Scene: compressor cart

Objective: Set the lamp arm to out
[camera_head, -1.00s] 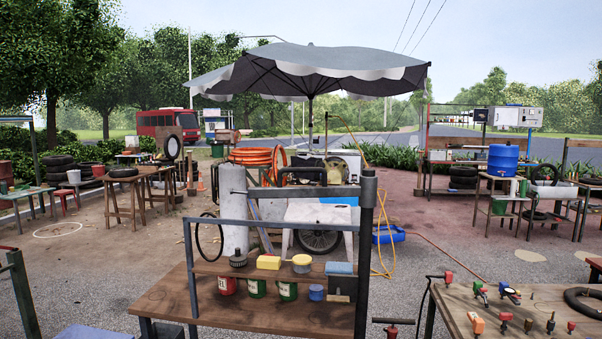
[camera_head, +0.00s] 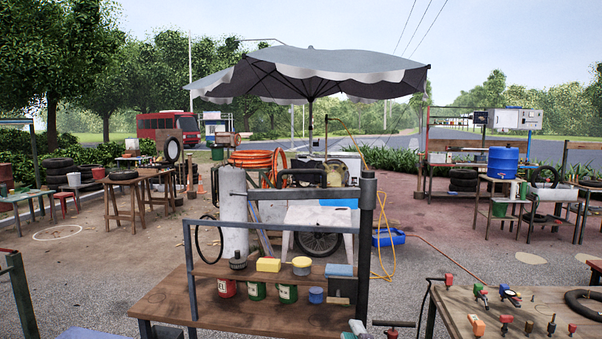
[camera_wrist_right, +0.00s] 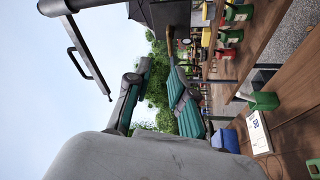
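The lamp arm (camera_head: 325,193) is a dark horizontal bar at the top of an upright post (camera_head: 366,235) on the near bench. It reaches left from the post across the picture. In the right wrist view, the lamp arm (camera_wrist_right: 92,65) is a dark slanted bar with a thin handle, to the left of my fingers. My right gripper (camera_wrist_right: 158,52) is open and empty, its two teal-padded fingers apart and not touching the arm. My left gripper is not in view.
The near bench (camera_head: 240,312) has a raised shelf with a yellow sponge (camera_head: 268,265) and a blue block (camera_head: 339,270), and cans below. A side table (camera_head: 465,310) with small tools stands at right. A compressor cart with a white tank (camera_head: 233,210) stands behind.

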